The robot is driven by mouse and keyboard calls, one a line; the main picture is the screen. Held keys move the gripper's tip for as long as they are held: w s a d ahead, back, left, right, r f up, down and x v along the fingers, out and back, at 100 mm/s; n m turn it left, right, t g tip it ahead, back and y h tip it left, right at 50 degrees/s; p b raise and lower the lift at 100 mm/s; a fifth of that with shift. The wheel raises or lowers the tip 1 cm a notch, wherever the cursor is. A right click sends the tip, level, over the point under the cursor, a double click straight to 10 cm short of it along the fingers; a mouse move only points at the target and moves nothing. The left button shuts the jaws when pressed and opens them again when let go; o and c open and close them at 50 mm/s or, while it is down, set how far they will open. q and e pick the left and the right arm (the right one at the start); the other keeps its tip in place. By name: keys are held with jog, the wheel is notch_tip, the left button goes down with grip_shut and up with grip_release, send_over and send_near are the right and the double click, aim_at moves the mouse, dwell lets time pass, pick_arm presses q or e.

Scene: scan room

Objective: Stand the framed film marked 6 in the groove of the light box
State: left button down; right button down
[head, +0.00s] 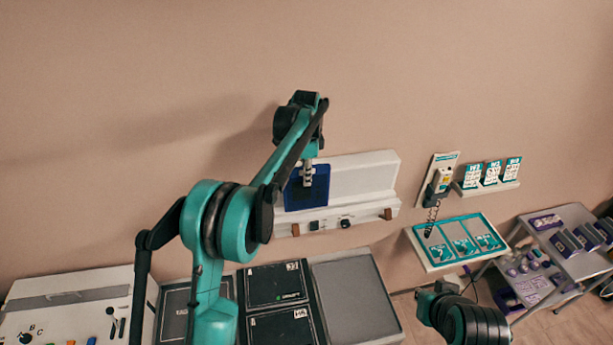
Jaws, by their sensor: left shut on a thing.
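The framed film (294,196) is a dark blue square sheet, held upright in front of the left part of the light box. No number can be read on it. My left gripper (308,178) is shut on its upper part, reaching from above. The light box (362,172) is a white wall unit with a pale panel and a front ledge with knobs. The film's lower edge is close above the ledge (365,211); I cannot tell whether it sits in the groove. Part of my right arm shows at the lower right, its gripper not visible.
A table below holds dark labelled panels (277,284) and a grey pad (352,297). A white control box (75,300) is at left. A teal-rimmed tray (458,242), a corded handset (438,183), a card shelf (488,187) and a cart (565,262) are at right. The light box's right half is clear.

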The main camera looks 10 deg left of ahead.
pick_arm(q)
jog(key=shift+w+f, duration=0.1)
jog(key=shift+f, duration=0.1)
notch_tip(320, 180, down, 3)
jog(key=b, duration=0.2)
jog(key=shift+f+b, duration=0.15)
jog(key=shift+b, duration=0.2)
dwell(0.5)
jog(key=c, duration=1.6)
grip_release()
notch_tip(320, 180, up, 12)
